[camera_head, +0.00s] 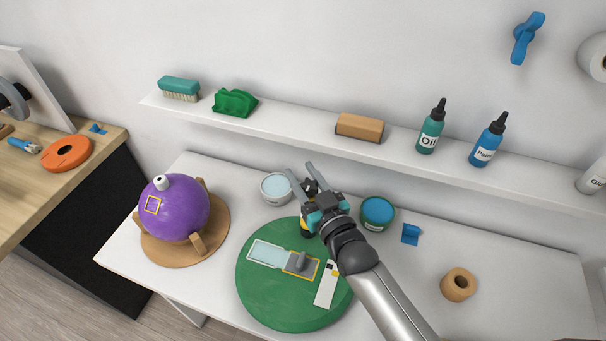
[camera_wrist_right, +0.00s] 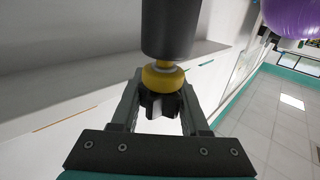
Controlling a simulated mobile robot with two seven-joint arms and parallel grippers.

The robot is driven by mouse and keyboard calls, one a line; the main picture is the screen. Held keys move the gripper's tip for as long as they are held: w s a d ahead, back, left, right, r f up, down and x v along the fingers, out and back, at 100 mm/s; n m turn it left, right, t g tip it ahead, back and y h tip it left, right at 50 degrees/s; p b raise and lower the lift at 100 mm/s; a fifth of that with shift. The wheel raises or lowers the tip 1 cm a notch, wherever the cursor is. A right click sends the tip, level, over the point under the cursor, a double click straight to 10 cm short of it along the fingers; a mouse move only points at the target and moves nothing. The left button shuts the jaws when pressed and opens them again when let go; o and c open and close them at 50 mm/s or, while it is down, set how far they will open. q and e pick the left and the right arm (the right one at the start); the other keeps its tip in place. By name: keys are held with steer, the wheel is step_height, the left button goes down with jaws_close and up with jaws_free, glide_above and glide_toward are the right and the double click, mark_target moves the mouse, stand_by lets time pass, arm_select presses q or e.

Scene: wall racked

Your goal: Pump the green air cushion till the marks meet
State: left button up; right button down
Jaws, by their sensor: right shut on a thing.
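The green air cushion (camera_head: 262,302) is a round disc lying on the white table. On its top are a pale blue panel, a grey sliding piece (camera_head: 300,264) in a yellow frame, and a white strip (camera_head: 326,286) with dark and yellow marks. Whether any marks meet is too small to tell. My right gripper (camera_head: 302,174) is at the cushion's back edge, shut on a black and yellow pump-like part (camera_head: 306,232). The right wrist view shows its yellow collar (camera_wrist_right: 163,78) and black ribbed knob between the fingers, below a dark cylinder. My left gripper is out of view.
A purple ball (camera_head: 180,212) sits on a wooden stand at left. A pale blue tub (camera_head: 276,188) and a green tub (camera_head: 377,213) flank the gripper. A wooden ring (camera_head: 458,285) lies at right. A wall shelf (camera_head: 290,127) with bottles runs behind.

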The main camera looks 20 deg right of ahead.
steer(key=shift+f+b, duration=0.4)
steer(key=shift+f, duration=0.1)
stand_by(0.6)
steer(key=shift+r+p, duration=0.45)
steer(key=shift+p, duration=0.15)
steer(key=shift+r, duration=0.15)
step_height(320, 180, up, 7)
steer(key=p, duration=0.5)
steer(key=shift+p, duration=0.35)
